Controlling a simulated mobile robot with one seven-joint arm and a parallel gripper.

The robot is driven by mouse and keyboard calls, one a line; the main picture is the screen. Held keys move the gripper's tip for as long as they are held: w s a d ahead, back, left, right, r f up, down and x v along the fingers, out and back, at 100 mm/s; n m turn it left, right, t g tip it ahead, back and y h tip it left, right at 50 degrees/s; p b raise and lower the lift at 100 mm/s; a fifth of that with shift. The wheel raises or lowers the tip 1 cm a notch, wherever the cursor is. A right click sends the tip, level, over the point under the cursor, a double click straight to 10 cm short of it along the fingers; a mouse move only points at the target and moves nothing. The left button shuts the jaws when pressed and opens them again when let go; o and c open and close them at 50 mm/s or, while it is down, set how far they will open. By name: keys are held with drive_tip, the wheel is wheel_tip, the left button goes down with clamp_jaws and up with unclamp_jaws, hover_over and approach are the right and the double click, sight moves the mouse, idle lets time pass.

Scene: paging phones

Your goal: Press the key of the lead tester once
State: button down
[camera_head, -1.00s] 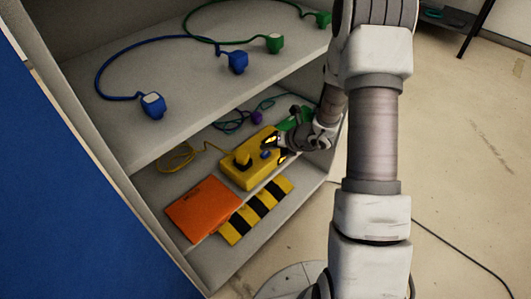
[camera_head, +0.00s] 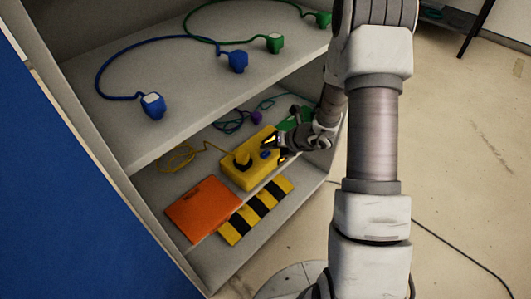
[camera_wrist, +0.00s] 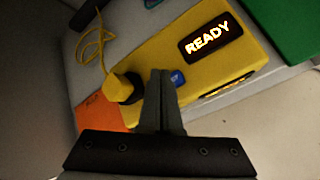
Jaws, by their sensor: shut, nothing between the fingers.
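The lead tester is a yellow box (camera_head: 238,178) on the lower shelf. In the wrist view the yellow box (camera_wrist: 152,56) has a dark display (camera_wrist: 208,35) lit with "READY". A yellow plug (camera_wrist: 121,90) on a yellow lead stands in its top. Its blue key (camera_wrist: 178,78) shows just right of my fingertips, partly hidden by them; the key also shows in the head view (camera_head: 266,155). My gripper (camera_wrist: 160,74) is shut and empty, its tips over the box between plug and key. Whether they touch the key I cannot tell.
An orange folder-like item (camera_head: 203,208) and a black-and-yellow striped strip (camera_head: 255,211) lie in front of the box. A green object (camera_wrist: 287,28) is beside it.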

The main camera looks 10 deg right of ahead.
drive_tip(key=shift+f+b, duration=0.45)
drive_tip(key=shift+f+b, duration=0.4)
drive_tip(key=shift+f, duration=0.1)
idle(0.6)
drive_tip(key=shift+r, duration=0.1)
drive_tip(key=shift+r+p, duration=0.75)
drive_tip(key=shift+r, duration=0.1)
wheel_tip(320, 180, up, 5)
drive_tip(key=p, duration=0.4)
drive_tip(key=shift+s, duration=0.1)
idle(0.9)
